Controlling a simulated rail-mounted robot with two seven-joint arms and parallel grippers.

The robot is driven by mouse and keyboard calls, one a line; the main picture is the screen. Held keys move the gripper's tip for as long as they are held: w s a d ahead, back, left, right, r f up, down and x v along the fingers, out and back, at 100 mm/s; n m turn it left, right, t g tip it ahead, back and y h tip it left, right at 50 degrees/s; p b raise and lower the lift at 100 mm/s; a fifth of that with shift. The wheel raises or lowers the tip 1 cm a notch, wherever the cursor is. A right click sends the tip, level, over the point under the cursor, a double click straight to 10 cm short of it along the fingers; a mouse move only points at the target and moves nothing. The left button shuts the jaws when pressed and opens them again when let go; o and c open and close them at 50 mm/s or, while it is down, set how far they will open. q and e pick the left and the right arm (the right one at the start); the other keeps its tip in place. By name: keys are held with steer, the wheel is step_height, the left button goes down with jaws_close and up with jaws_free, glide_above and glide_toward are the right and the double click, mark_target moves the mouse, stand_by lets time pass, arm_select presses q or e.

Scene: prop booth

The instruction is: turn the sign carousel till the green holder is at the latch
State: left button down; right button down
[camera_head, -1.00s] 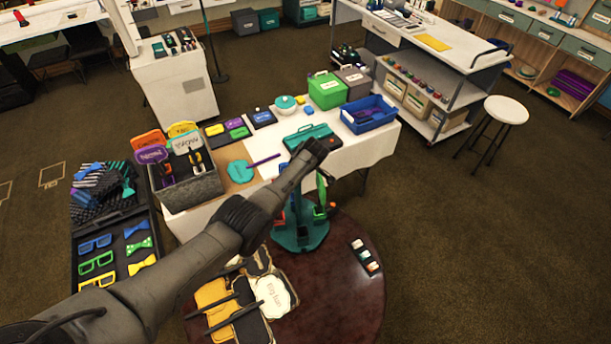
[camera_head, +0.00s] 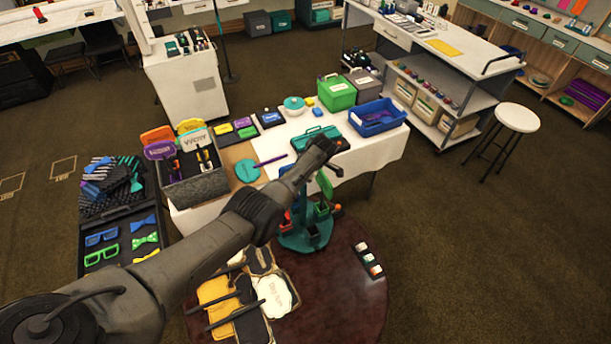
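The sign carousel (camera_head: 305,238) has a teal base and stands on the dark round table. A green paddle-shaped piece (camera_head: 325,183) shows at its upper right, and small holders with orange-red and blue parts sit around it lower down. My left arm crosses in front and hides much of the carousel's upper left. My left gripper (camera_head: 327,152) is over the carousel's top, just above the green piece; its fingers are too small and dark to tell open from shut, and contact is unclear. I cannot make out the latch. My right gripper is not in view.
The round table (camera_head: 345,300) also bears yellow, black and white signs (camera_head: 275,295) and a small dark strip with white pieces (camera_head: 369,260). Behind is a white table with a grey sign box (camera_head: 195,186), a teal case (camera_head: 300,138) and a blue crate (camera_head: 378,117).

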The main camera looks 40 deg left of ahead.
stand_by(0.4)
arm_select(q)
steer(key=c, duration=0.8)
jaws_free()
steer(key=shift+d+r, duration=0.1)
steer(key=shift+r, duration=0.2)
steer(key=v, duration=1.3)
steer(key=shift+w+d, duration=0.1)
steer(key=shift+w, duration=0.05)
